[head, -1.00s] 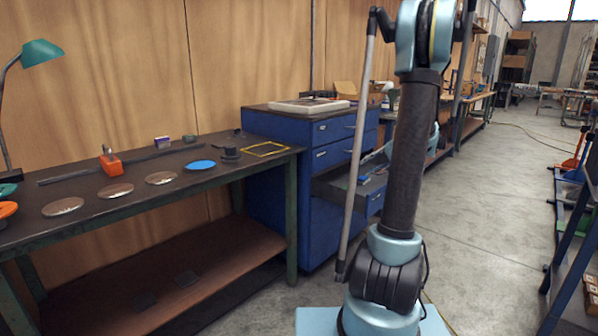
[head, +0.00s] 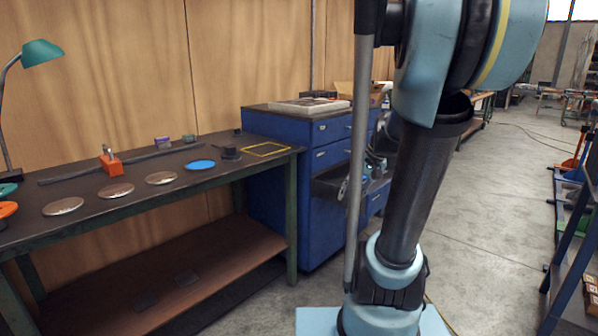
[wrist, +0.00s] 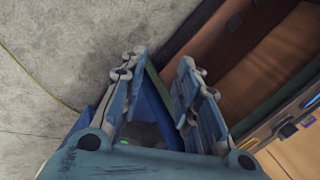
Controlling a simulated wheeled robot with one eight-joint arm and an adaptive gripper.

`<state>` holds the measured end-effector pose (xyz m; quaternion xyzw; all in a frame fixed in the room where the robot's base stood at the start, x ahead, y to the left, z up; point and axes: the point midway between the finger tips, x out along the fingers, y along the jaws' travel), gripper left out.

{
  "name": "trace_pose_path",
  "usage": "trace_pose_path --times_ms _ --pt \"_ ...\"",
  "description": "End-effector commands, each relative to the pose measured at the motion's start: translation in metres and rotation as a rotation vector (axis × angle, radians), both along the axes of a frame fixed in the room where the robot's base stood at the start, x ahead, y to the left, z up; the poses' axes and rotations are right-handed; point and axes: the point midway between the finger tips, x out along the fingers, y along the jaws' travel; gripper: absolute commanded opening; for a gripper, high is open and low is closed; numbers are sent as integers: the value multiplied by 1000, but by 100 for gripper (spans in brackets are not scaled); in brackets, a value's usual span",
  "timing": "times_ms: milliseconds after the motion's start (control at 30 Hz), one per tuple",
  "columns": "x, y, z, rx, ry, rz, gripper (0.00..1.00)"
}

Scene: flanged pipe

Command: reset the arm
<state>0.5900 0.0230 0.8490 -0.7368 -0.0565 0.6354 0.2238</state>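My arm stands in the right half of the head view, its dark lower link tilted a little to the right and its large elbow joint near the camera at the top. My gripper (wrist: 159,63) shows in the wrist view with its two blue-grey fingers apart. Nothing is held between them. Below them in that view are the concrete floor (wrist: 55,35) and a dark green edge. In the head view the gripper is mostly hidden behind my arm and hard to make out.
A dark workbench (head: 120,205) at left bears several flanges, a blue disc (head: 200,165), an orange-based tool (head: 111,164) and a yellow frame (head: 267,150). A blue drawer cabinet (head: 272,200) stands beside it. A rack (head: 570,230) stands at right. Floor between is clear.

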Motion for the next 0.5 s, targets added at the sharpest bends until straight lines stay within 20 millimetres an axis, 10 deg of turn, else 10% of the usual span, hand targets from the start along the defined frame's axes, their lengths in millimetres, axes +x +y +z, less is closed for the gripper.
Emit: trace_pose_path --times_ms 500 --pt "-113 -3 -51 -273 -21 140 30"
